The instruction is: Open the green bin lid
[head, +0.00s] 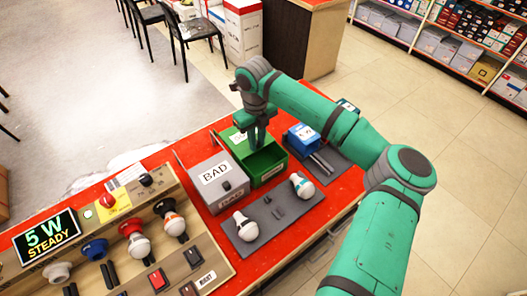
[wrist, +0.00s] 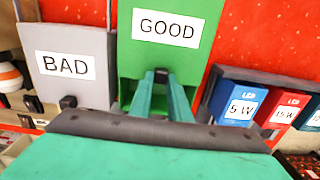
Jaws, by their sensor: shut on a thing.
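The green bin (head: 266,178) stands on the red table, right of the grey BAD bin. Its dark inside shows in the head view. Its green lid (head: 229,133) is tilted up at the back; in the wrist view the lid (wrist: 165,58) faces me with a white GOOD label. My gripper (head: 259,143) is over the bin at the lid's front edge. In the wrist view my fingertips (wrist: 161,76) are close together at the lid below the label, shut on it. The exact grip point is hidden by the fingers.
The grey BAD bin (head: 215,178) is shut, close on the left. A grey tray (head: 268,218) with two bulbs lies in front. A bulb test panel (head: 130,245) fills the table's left.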

